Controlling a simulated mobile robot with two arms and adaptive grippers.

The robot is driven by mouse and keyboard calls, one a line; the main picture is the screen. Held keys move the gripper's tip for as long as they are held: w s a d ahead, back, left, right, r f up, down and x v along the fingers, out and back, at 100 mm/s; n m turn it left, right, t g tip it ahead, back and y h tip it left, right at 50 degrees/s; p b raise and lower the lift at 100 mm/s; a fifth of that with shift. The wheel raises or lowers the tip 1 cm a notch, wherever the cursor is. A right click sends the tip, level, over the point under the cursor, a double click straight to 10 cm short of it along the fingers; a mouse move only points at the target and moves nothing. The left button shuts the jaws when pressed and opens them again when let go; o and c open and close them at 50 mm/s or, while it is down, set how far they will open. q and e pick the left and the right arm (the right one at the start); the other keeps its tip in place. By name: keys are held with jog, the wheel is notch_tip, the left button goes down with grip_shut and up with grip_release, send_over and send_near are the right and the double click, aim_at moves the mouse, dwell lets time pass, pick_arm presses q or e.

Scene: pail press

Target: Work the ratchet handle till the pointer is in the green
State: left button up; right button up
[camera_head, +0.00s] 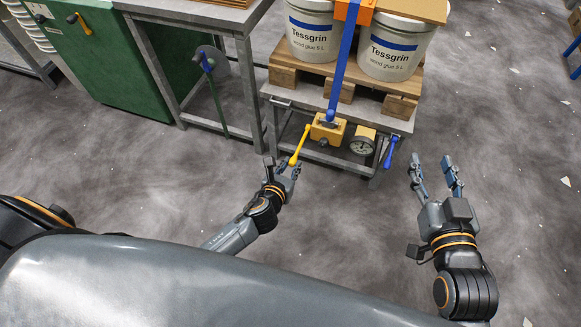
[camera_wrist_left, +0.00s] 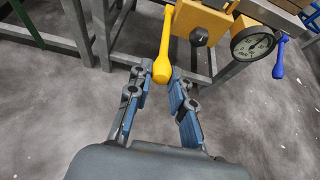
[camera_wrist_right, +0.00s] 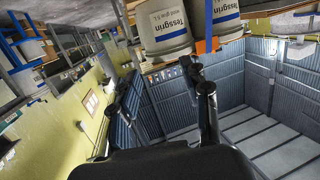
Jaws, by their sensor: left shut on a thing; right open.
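The yellow ratchet handle (camera_head: 300,146) slants down and left from a yellow ratchet box (camera_head: 327,131) on the front of the pallet stand. Its rounded end also shows in the left wrist view (camera_wrist_left: 166,64). My left gripper (camera_head: 283,169) is shut on the lower end of this handle, with a finger on either side of it. The round gauge (camera_head: 361,147) is right of the box and also shows in the left wrist view (camera_wrist_left: 252,43); its pointer and coloured zones are too small to read. My right gripper (camera_head: 434,170) is open and empty, right of the stand.
A blue lever (camera_head: 390,152) hangs at the stand's right corner. Two white glue pails (camera_head: 394,50) stand on a wooden pallet (camera_head: 285,72), with a blue strap (camera_head: 342,58) in front. A grey table (camera_head: 187,12) and green cabinet (camera_head: 125,75) are left.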

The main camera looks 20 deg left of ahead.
pick_arm(q)
jog(key=shift+s+f, duration=0.2)
jog(key=shift+f, duration=0.05)
grip_shut()
pick_arm(e)
jog(key=shift+w+r, duration=0.1)
jog(key=shift+r, duration=0.15)
